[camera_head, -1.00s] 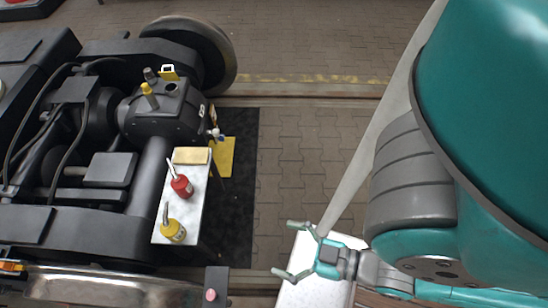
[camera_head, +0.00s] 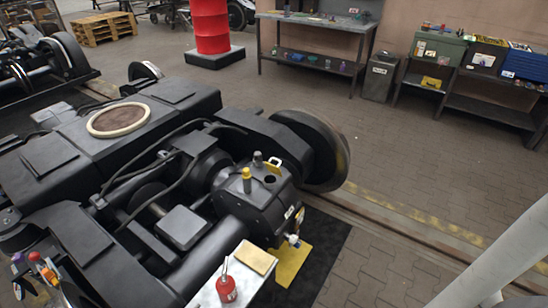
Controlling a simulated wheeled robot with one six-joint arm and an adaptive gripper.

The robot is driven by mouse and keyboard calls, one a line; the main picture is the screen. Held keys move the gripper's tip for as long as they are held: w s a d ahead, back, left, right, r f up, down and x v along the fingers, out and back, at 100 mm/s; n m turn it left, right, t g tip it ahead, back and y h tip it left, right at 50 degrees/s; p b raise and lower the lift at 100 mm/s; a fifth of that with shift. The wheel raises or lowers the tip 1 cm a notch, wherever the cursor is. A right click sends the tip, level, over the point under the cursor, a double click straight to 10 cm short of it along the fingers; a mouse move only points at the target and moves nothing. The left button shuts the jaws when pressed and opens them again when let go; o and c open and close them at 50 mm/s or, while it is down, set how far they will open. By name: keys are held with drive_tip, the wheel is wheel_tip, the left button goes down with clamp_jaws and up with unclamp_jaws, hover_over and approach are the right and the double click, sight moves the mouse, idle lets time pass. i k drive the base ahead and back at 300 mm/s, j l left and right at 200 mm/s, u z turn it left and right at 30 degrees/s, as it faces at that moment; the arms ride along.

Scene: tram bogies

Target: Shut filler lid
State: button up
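The filler lid (camera_head: 274,164) is a small yellow piece standing raised at the edge of the dark gearbox housing (camera_head: 262,208). Just in front of it, a dark round filler opening (camera_head: 270,180) shows uncovered in the top of the housing. A yellow-capped plug (camera_head: 247,178) and a grey-topped fitting (camera_head: 258,159) stand beside the opening. My gripper is out of this view, so its distance from the lid does not show.
A red oil can (camera_head: 226,287) and a tan pad (camera_head: 255,257) are on the white-topped stand (camera_head: 207,294) in front of the gearbox. A wheel (camera_head: 325,150) stands behind. Paved floor (camera_head: 400,180) to the right is clear.

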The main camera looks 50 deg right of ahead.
sight(275, 170)
drive_tip(key=l+u, duration=0.1)
drive_tip(key=l, duration=0.5)
drive_tip(key=i+l+u, duration=0.1)
drive_tip(key=l, duration=0.5)
drive_tip(key=l+u, duration=0.1)
drive_tip(key=l, duration=0.5)
drive_tip(key=l+u, duration=0.15)
drive_tip(key=l, duration=0.45)
drive_tip(key=l+u, duration=0.1)
drive_tip(key=l, duration=0.5)
drive_tip(key=k+l+u, duration=0.1)
drive_tip(key=l, duration=0.5)
drive_tip(key=k+l+u, duration=0.1)
drive_tip(key=l, duration=0.5)
drive_tip(key=k+l+u, duration=0.1)
drive_tip(key=l, duration=0.5)
